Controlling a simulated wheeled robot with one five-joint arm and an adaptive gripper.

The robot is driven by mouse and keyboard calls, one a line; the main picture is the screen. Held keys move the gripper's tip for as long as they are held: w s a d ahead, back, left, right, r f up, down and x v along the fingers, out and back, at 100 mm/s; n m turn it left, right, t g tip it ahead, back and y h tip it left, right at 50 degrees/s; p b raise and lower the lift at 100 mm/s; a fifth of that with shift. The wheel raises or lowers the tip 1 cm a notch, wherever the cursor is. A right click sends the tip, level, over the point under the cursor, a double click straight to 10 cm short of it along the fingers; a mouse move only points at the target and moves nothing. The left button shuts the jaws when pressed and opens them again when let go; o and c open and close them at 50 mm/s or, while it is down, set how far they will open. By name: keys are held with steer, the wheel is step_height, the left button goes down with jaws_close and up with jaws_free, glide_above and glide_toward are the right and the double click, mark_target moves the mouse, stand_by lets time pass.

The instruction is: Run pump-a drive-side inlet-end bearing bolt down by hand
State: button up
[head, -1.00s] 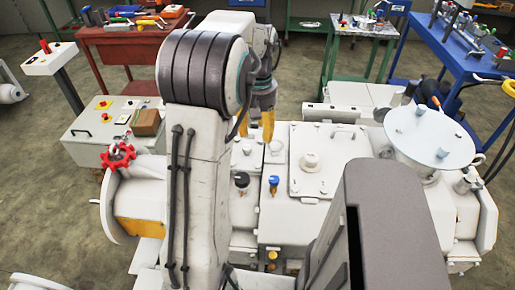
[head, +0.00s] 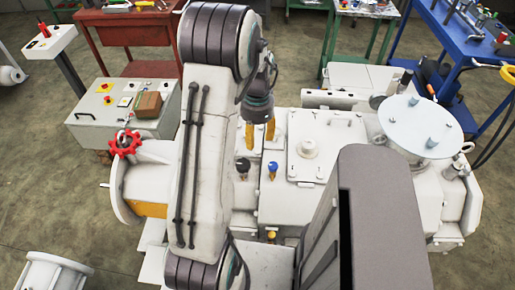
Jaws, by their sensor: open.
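The white pump (head: 400,193) fills the middle of the head view, with a square cover plate (head: 327,146) and a round grey lid (head: 417,126) on top. My gripper (head: 260,133) points down over the pump's left part, left of the cover plate. Its two yellow fingers are apart, and I see nothing between them. The bearing bolt cannot be made out; my arm hides part of the pump. I cannot tell whether the fingertips touch the pump.
A red handwheel (head: 126,143) sits on the pump's left end. A grey control box (head: 125,112) stands behind it. A red bench (head: 125,27), a green-legged table (head: 362,10) and a blue bench (head: 470,40) stand at the back. Open floor (head: 40,200) lies at the left.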

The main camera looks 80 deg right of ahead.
mark_target(258, 151)
steer(key=m, duration=0.1)
steer(key=d+m, duration=0.1)
steer(key=m, duration=0.1)
steer(key=shift+f+m, duration=0.15)
steer(key=shift+m, duration=0.35)
steer(key=shift+f+p, duration=0.4)
steer(key=shift+f, duration=3.1)
jaws_close()
